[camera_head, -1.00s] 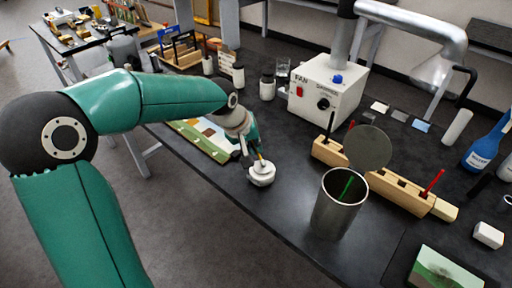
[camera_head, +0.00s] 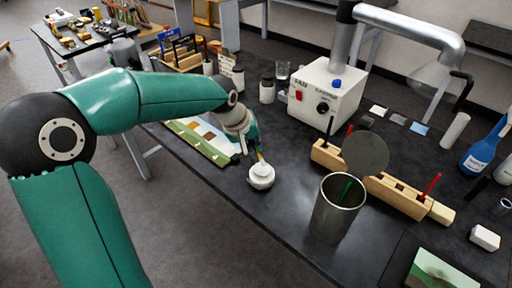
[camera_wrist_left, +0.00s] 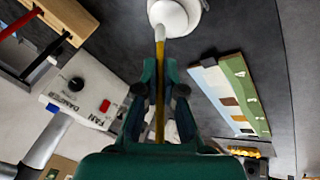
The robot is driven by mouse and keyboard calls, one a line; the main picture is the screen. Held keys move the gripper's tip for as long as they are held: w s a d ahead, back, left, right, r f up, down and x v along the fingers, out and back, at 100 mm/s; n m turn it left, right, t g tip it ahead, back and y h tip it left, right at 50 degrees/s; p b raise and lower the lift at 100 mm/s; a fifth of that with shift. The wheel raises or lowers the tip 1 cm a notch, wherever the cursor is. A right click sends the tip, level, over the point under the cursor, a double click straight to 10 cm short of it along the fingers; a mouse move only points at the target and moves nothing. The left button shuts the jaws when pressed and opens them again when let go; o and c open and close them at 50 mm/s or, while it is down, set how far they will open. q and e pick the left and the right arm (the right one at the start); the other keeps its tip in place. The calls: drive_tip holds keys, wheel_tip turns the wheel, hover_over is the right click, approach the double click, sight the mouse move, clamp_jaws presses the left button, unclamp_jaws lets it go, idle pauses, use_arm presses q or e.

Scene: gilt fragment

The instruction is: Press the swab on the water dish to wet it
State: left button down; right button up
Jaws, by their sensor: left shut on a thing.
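The water dish (camera_head: 261,181) is a small round white pot on the black bench, left of the steel beaker; it also shows at the top of the left wrist view (camera_wrist_left: 181,14). My left gripper (camera_head: 249,143) is just behind and above the dish. In the left wrist view its fingers (camera_wrist_left: 160,77) are shut on the swab's yellow stick (camera_wrist_left: 160,92). The swab (camera_head: 260,157) points down at the dish. Its pale tip overlaps the dish top in both views; I cannot tell how firmly it touches. My right gripper is not in view.
A steel beaker (camera_head: 336,216) with a green stick stands right of the dish. A wooden rack (camera_head: 405,198) and a round grey disc (camera_head: 366,153) are beyond it. The white fan box (camera_head: 326,94) stands behind. A painted panel (camera_head: 200,140) lies left, near the bench edge.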

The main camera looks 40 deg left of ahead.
use_arm(q)
drive_tip(key=shift+r+p, duration=1.55)
drive_tip(key=shift+r, duration=0.9)
